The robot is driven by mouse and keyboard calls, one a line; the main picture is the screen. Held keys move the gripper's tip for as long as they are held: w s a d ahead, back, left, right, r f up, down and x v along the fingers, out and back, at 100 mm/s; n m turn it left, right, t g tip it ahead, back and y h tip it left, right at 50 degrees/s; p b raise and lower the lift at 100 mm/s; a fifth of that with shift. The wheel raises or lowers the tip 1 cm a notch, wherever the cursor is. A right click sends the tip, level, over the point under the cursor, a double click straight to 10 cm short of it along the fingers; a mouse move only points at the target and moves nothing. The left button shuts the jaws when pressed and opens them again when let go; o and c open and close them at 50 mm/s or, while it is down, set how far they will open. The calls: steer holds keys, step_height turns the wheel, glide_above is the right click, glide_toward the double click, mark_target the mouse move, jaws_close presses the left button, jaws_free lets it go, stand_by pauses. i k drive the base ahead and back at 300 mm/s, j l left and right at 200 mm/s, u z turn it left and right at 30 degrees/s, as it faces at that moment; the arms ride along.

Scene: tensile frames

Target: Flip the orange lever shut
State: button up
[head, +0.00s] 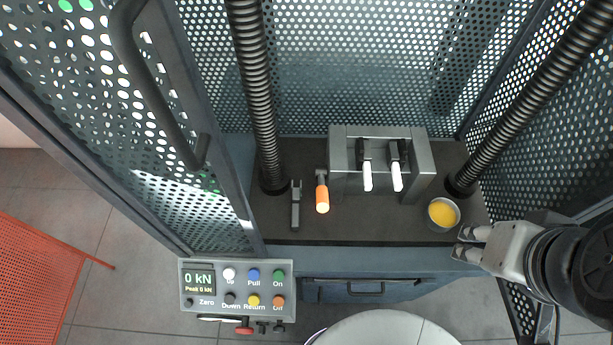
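The orange lever (322,197) sits on the left side of a grey metal fixture (340,160) on the dark machine bed. Its orange handle points toward the front of the bed, and a short grey arm joins it at the back. Whether it counts as open or shut I cannot tell from this angle. My gripper (462,243) is at the right front edge of the bed, well to the right of the lever and below the yellow-filled cup. Its two fingers are apart with a gap between them, and nothing shows in it.
Two white-tipped levers (382,178) stand in the fixture. A grey bracket (296,205) stands left of the orange lever. A cup (443,213) is near my gripper. Ribbed columns (257,95) flank the bed. An open mesh door (130,130) and control panel (237,289) are at left.

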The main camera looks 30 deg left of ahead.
mark_target(323, 204)
steer(key=u, duration=1.3)
steer(key=k+l+z, duration=0.1)
steer(key=z, duration=0.3)
